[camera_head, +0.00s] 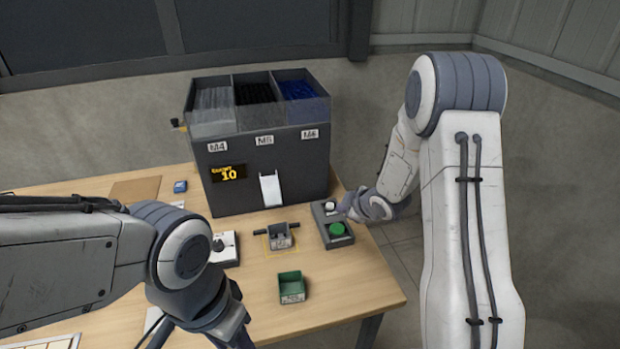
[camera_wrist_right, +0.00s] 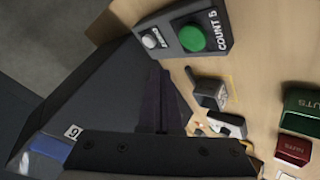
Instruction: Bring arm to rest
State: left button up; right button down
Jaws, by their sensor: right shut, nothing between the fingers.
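My right arm reaches down at the right of the head view. Its gripper (camera_head: 352,206) is over the button box (camera_head: 333,226) at the table's right side, close to its white button (camera_head: 330,206); I cannot tell if they touch. In the right wrist view my right gripper (camera_wrist_right: 158,100) is shut and empty, with the box's green button (camera_wrist_right: 190,39) and white button (camera_wrist_right: 150,41) beyond it. My left arm (camera_head: 190,250) comes in at lower left; its wrist points down and its fingertips do not show clearly.
A dark feeder (camera_head: 262,165) labelled M4, M5 and M6 stands at the back, its display reading 10. A small grey tray (camera_head: 279,240) sits below its chute. A green bin (camera_head: 291,288) stands in front. A red bin (camera_wrist_right: 293,149) shows in the right wrist view.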

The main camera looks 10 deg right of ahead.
jog(key=s+a+r+m+g+h, duration=0.1)
jog(key=s+a+r+m+g, duration=0.1)
jog(key=s+a+r, duration=0.35)
jog(key=s+a+r+m+g, duration=0.1)
jog(key=s+a+r+g, duration=0.15)
jog(key=s+a, duration=0.65)
jog(key=s+a+r+g, duration=0.2)
jog(key=s, duration=0.8)
jog(key=s+a+r+m+g, duration=0.1)
jog(key=s+a+r+g, duration=0.1)
jog(key=s, duration=0.9)
jog(key=shift+r+m, duration=0.3)
